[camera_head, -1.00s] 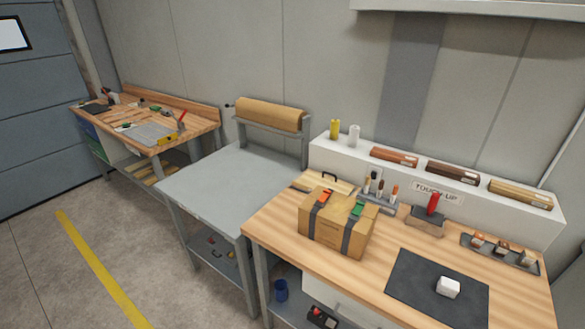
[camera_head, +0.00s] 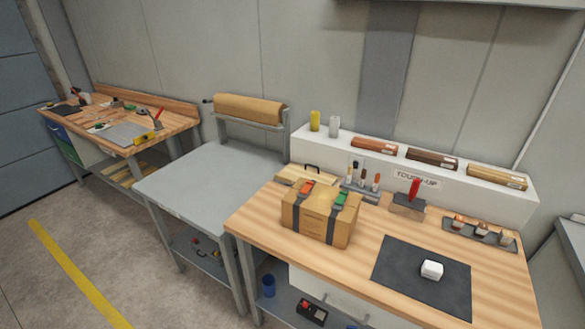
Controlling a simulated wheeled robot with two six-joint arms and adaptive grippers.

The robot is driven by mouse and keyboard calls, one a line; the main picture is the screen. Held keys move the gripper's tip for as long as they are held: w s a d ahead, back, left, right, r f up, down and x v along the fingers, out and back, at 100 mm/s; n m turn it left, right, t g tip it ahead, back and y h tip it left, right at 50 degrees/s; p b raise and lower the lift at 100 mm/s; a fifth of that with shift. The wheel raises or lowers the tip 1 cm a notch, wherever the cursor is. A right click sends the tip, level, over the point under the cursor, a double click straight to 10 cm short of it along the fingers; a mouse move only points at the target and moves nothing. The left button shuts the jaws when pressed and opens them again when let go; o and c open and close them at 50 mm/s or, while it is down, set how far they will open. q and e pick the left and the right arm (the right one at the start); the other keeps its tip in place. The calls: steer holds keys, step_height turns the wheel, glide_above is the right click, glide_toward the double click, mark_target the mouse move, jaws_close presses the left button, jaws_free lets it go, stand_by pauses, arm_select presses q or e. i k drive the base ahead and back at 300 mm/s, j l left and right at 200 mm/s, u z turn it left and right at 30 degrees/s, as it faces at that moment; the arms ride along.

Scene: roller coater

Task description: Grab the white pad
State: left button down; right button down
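The white pad (camera_head: 432,269) is a small white block. It lies on a dark mat (camera_head: 398,264) on the right part of the wooden workbench. Its top and front faces show, and nothing covers it. Neither of my grippers is in view.
A strapped cardboard box (camera_head: 320,216) stands on the workbench (camera_head: 268,222), left of the mat. Behind are a brush holder (camera_head: 363,187), a red-handled tool (camera_head: 413,188), a tray of small jars (camera_head: 480,232) and a white touch-up shelf (camera_head: 400,177). A grey table (camera_head: 205,183) stands to the left.

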mark_target(430, 269)
steer(key=z, duration=1.4)
